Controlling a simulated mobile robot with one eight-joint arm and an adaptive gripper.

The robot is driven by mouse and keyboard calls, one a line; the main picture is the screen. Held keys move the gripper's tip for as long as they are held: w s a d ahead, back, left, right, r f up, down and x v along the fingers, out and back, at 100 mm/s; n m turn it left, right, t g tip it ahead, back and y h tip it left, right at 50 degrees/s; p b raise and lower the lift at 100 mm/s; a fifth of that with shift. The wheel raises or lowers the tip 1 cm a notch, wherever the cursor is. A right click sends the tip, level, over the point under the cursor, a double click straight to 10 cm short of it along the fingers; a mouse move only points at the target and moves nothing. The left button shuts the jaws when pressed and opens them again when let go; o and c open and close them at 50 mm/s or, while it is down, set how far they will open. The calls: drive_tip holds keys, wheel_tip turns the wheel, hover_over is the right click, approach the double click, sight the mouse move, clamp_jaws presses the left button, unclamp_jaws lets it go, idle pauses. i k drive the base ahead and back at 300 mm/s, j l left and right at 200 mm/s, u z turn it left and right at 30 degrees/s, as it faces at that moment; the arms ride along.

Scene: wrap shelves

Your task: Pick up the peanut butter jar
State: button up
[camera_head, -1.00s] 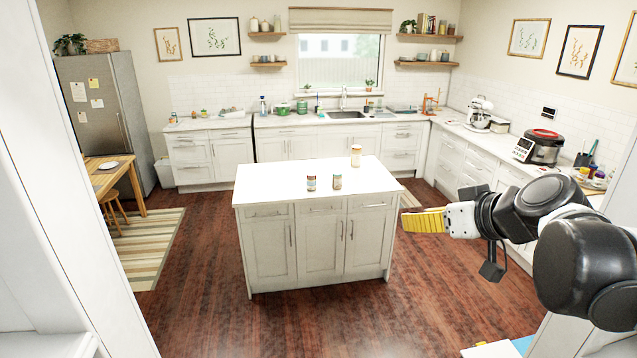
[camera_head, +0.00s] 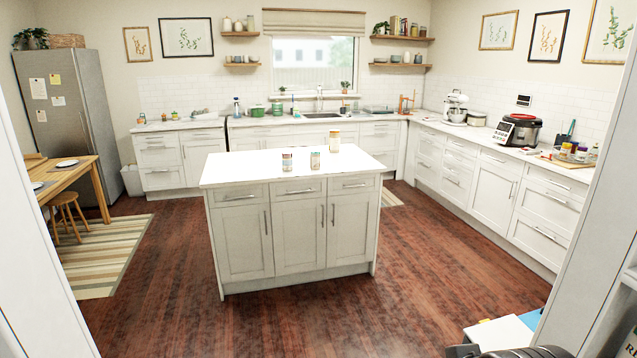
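The front left jar (camera_head: 286,163) has a pale label. The labels are too small to read, so I cannot tell which is the peanut butter jar. My gripper is out of view; only dark parts of my arm show at the bottom right edge.
The dark wood floor (camera_head: 430,270) around the island is clear. White frame panels stand close at both sides. A right-hand counter (camera_head: 455,133) holds a mixer (camera_head: 455,107) and a cooker (camera_head: 518,130). A dining table (camera_head: 72,172) and fridge (camera_head: 70,125) stand at left.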

sight(315, 161)
drive_tip(key=i, duration=2.15)
drive_tip(key=i+j+z, duration=0.1)
drive_tip(key=i, duration=1)
drive_tip(key=i+j, duration=0.1)
drive_tip(key=i, duration=0.95)
